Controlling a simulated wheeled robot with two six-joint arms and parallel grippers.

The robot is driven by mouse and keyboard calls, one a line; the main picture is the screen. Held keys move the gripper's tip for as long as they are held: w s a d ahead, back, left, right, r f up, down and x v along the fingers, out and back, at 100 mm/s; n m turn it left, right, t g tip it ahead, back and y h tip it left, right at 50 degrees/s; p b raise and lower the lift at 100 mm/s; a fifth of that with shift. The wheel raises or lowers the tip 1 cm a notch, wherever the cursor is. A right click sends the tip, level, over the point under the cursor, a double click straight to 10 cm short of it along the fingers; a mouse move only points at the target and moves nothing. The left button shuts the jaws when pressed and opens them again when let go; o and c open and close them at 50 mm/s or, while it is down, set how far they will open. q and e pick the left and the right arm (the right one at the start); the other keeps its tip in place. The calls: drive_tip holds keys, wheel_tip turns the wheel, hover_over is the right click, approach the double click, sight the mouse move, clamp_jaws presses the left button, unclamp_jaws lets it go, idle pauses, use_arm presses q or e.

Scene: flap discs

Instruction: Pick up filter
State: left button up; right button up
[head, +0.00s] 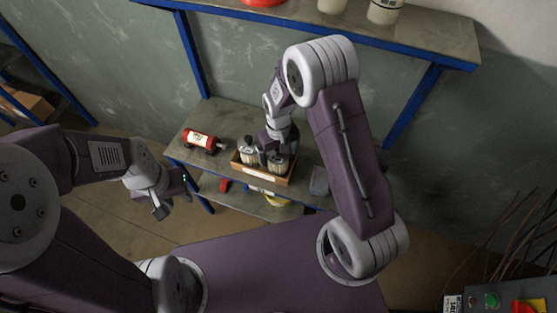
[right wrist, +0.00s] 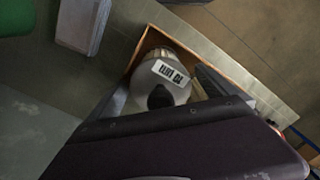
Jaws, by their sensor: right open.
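Two pale filters stand upright in an open wooden box (head: 262,178) on the shelf bench. The left filter (head: 248,157) has a dark top. The right filter (head: 278,165) stands under my right gripper (head: 271,154), which is open and partly hides it. My left gripper (head: 171,196) is open and empty, left of the bench and away from the box.
A high shelf (head: 420,35) with containers runs above. A control box (head: 495,298) is at lower right.

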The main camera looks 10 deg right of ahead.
drive_tip(key=c, duration=1.7)
